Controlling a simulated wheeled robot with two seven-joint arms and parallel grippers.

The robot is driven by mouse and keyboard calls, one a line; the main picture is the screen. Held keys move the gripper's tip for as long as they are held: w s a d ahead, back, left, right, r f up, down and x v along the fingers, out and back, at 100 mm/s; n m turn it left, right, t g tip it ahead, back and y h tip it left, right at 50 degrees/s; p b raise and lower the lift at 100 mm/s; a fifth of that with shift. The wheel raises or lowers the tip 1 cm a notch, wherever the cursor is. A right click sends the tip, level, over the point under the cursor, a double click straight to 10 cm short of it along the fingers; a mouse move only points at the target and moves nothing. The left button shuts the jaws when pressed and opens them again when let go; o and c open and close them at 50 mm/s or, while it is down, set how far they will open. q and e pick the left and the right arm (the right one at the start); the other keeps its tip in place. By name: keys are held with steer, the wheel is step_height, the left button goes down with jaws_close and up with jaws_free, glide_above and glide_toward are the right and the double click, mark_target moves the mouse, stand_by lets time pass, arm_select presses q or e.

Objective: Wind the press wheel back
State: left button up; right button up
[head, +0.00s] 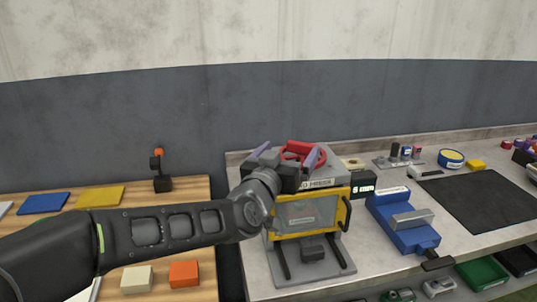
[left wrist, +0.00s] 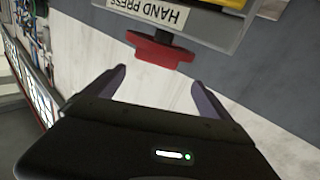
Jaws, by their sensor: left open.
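The hand press (head: 311,212) has a yellow frame and a grey base and stands on the light bench. Its red wheel (head: 300,150) is on top, partly hidden by my left gripper. My left gripper (head: 288,158) is open above the press, its purple-grey fingers apart. In the left wrist view the red wheel (left wrist: 160,52) lies just ahead of the two open fingertips (left wrist: 158,77), roughly centred on the gap, with nothing between the fingers. The label HAND PRESS (left wrist: 160,13) shows upside down behind the wheel. My right gripper is not in view.
A blue vise (head: 403,222) and a black mat (head: 480,200) lie right of the press. A wooden table (head: 205,262) on the left holds coloured plates and blocks. A small lever with an orange knob (head: 159,153) stands at its back. A wall rises behind.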

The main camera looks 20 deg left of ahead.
mark_target(302, 148)
arm_select(q)
steer(key=shift+s+d+f+m, duration=0.2)
steer(key=shift+d+f+m, duration=0.1)
steer(key=shift+f, duration=0.2)
steer(key=shift+s+d+f+m, duration=0.2)
steer(key=shift+d+f, duration=0.1)
steer(key=shift+f, duration=0.15)
steer(key=shift+w, duration=0.1)
steer(key=shift+w+d+p, duration=0.1)
steer(key=shift+w+p, duration=0.35)
steer(key=shift+w, duration=3.45)
steer(key=shift+c, duration=0.2)
steer(key=shift+r, duration=0.1)
steer(key=c, duration=1.3)
